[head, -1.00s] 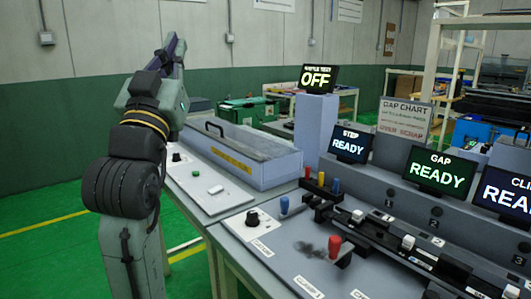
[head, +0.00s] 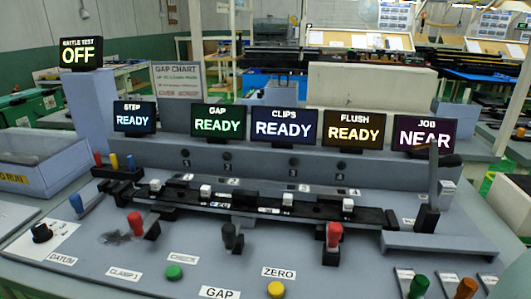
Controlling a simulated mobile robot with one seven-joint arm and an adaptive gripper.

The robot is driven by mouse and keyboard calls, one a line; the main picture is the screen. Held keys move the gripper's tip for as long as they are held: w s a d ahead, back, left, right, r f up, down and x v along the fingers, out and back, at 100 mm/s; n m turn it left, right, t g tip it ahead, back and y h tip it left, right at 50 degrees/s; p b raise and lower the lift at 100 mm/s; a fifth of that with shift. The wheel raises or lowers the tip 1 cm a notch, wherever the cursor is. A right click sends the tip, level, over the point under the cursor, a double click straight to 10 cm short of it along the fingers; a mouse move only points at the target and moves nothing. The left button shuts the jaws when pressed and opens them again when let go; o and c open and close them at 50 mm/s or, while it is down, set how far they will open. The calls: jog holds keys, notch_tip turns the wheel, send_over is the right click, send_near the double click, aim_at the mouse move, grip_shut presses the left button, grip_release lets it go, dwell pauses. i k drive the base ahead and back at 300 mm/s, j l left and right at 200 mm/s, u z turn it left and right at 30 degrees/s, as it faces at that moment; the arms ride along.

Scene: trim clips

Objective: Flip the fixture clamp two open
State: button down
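A row of levers stands along the front of the dark fixture rail (head: 250,206). A red-handled lever (head: 135,222) stands above the label "CLAMP 1" (head: 125,274). A second red-handled lever (head: 333,235) stands farther right, its handle upright; I see no "CLAMP 2" label by it. A black lever (head: 231,236) stands between the two red ones. Whether either clamp is open or closed I cannot tell. My gripper and arm are not in view.
A green button (head: 174,272) and a yellow button (head: 276,289) lie in front of the levers. A blue-handled lever (head: 77,203) and black knob (head: 41,232) are at left. A tall dark upright (head: 433,180) stands at the rail's right end. Screens (head: 284,128) line the back.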

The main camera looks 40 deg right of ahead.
aim_at(334, 229)
jog(key=k+l+z, duration=0.1)
jog(key=z, duration=0.25)
jog(key=l+z, duration=0.1)
jog(key=z, duration=0.3)
jog(key=k+l+z, duration=0.1)
jog(key=z, duration=0.25)
